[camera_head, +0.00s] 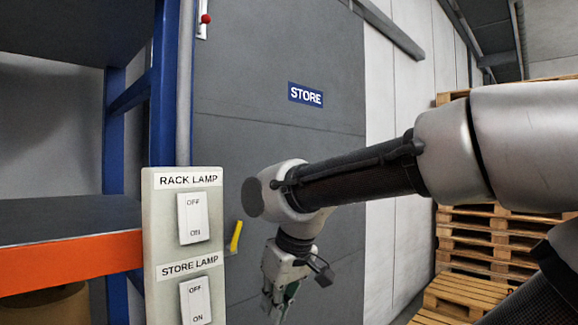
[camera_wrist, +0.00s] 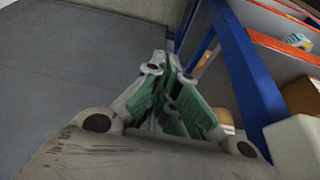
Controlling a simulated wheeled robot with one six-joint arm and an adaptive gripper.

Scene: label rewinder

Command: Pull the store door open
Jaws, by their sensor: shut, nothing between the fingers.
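The store door (camera_head: 270,145) is a tall dark grey panel with a blue STORE sign (camera_head: 305,95). A yellow handle (camera_head: 236,236) shows near its left edge, just right of the switch panel. The door looks shut, but its lower part is hidden by my arm. My gripper (camera_head: 277,300) hangs down in front of the door, to the right of and lower than the handle, apart from it. In the wrist view my gripper (camera_wrist: 165,68) is shut, its green-padded fingers together and empty. I cannot make out the handle in that view.
A switch panel (camera_head: 184,268) with RACK LAMP and STORE LAMP switches stands in front, left of the handle. A blue and orange rack (camera_head: 70,265) is at the left. Wooden pallets (camera_head: 480,245) are stacked at the right. The wrist view also shows the rack's blue upright (camera_wrist: 243,70).

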